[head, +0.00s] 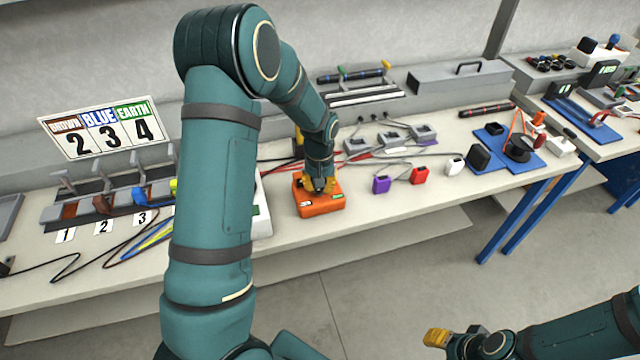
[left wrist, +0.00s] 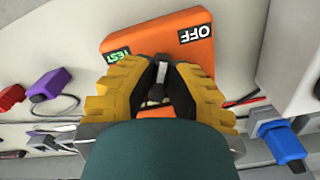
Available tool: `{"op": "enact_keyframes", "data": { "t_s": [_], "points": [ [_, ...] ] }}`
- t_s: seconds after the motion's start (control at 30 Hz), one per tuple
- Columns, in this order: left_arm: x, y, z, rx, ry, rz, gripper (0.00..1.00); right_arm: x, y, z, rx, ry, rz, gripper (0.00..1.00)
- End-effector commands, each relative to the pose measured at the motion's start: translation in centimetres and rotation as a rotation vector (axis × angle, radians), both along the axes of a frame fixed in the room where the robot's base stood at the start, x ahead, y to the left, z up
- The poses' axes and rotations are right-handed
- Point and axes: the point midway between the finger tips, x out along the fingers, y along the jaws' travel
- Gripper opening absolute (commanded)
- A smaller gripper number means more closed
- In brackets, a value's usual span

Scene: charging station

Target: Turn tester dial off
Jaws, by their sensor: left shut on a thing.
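The orange tester (head: 318,206) sits on the bench, below my left arm. In the left wrist view the tester (left wrist: 150,40) shows a black OFF label (left wrist: 194,33) and a green TEST label (left wrist: 118,52). My left gripper (head: 320,185) points down at the top of the tester. Its yellow fingers, also in the left wrist view (left wrist: 158,95), are shut on the dark dial (left wrist: 161,70), whose pointer has a light mark. Most of the dial is hidden between the fingers. My right gripper (head: 437,338) is off the bench at the lower right; its opening is unclear.
A purple plug (head: 381,184) and a red plug (head: 419,175) lie right of the tester. Several chargers with cables stand behind. Numbered slots with coloured wires (head: 145,240) are at the left. A sign reading 2 3 4 (head: 108,130) stands behind them.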

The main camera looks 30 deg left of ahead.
Motion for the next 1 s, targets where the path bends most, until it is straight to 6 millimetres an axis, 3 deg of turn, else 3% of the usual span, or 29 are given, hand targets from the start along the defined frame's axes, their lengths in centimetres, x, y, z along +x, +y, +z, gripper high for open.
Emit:
{"op": "enact_keyframes", "data": {
  "t_s": [0.47, 1.0],
  "points": [
    [-0.21, 0.11, -0.16, -0.002, 0.006, -0.296, 0.0, 0.06, -0.01, 0.12, 0.0, -0.002, -0.001, 0.47],
    [-0.21, 0.13, -0.16, -0.002, 0.006, -0.353, 0.0, 0.07, -0.01, 0.15, 0.0, -0.002, -0.001, 0.47]
  ]
}}
